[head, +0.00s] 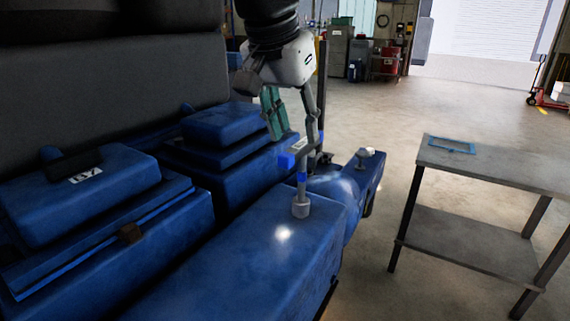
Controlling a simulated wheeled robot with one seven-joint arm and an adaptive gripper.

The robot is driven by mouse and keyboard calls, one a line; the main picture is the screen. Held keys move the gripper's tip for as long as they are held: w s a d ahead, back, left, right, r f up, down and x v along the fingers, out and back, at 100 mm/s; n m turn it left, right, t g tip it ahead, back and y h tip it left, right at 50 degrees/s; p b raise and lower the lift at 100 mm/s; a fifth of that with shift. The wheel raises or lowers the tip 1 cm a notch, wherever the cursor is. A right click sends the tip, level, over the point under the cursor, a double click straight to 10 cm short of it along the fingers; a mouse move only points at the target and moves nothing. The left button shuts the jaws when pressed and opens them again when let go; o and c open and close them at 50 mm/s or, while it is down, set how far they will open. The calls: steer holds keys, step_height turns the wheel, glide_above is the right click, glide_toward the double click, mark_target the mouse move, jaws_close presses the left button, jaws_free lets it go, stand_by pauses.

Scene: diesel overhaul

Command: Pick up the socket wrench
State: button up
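The socket wrench (301,190) appears as a narrow upright tool with a blue band and a wide grey socket at its lower end. The socket stands at or just above the top of the blue engine cover. My gripper (300,152) reaches down from above, and its fingertips are at the tool's upper part. They overlap the tool in this view. I cannot tell whether the fingers touch it or are closed around it. The tool's upper end is partly hidden by the fingers.
The blue engine block (225,250) fills the left and front, with raised covers (90,190) behind. A grey two-shelf table (490,165) stands at right with a flat blue frame (451,145) on it. Open floor lies between and beyond.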

mark_target(303, 143)
steer(key=x, duration=0.4)
steer(key=shift+s+d+p, duration=0.1)
steer(key=shift+d+p, duration=0.25)
steer(key=shift+d, duration=0.05)
steer(key=shift+f, duration=0.55)
jaws_close()
